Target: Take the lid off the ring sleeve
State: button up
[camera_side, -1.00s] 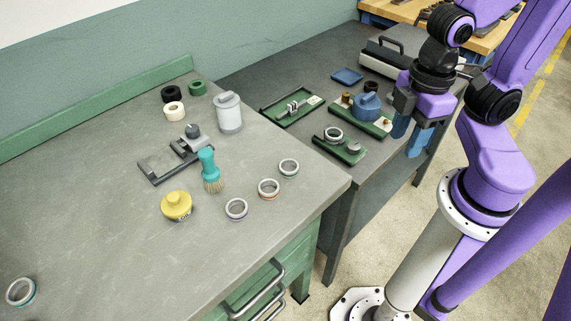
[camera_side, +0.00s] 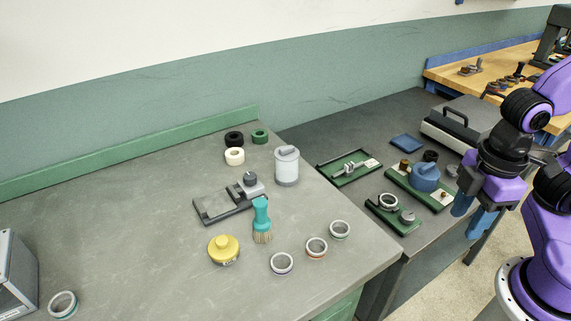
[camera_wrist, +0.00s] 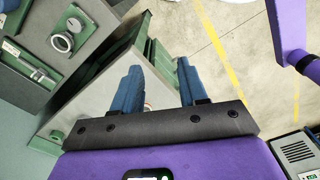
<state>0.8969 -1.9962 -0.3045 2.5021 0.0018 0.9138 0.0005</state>
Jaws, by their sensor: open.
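A pale cylindrical canister (camera_side: 286,173) stands upright near the back right of the near grey bench in the side view. Its grey lid (camera_side: 287,153) with a raised handle sits on top; this looks like the lidded ring sleeve. Its inside is hidden. My gripper (camera_side: 472,212) is far to the right of it, past the dark bench's trays, with its blue fingers pointing down. The fingers are apart and empty. In the wrist view, my gripper (camera_wrist: 160,75) hangs over the bench edge and floor; the canister is not seen there.
Loose rings (camera_side: 316,248), a teal brush (camera_side: 262,220), a yellow-topped pot (camera_side: 224,250) and a grey fixture (camera_side: 228,203) lie around the canister. The near bench's left side is mostly clear.

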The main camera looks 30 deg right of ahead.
jog(key=shift+o, duration=0.4)
dwell(0.3)
jog(key=w+a+r+m, duration=0.5)
jog(key=w+a+m, duration=0.25)
jog(key=w, duration=0.35)
notch_tip(320, 180, up, 4)
jog(key=r+m, duration=0.1)
jog(key=m, duration=2.2)
send_over(287, 148)
jog(key=f, duration=1.1)
jog(key=shift+w+d+f, duration=0.1)
jog(key=shift+w+f, duration=0.2)
jog(key=shift+w, duration=0.05)
jog(key=shift+s+f, duration=0.15)
jog(key=shift+f, duration=1.2)
jog(key=shift+s+f, duration=0.1)
jog(key=shift+f, duration=1.25)
grip_shut()
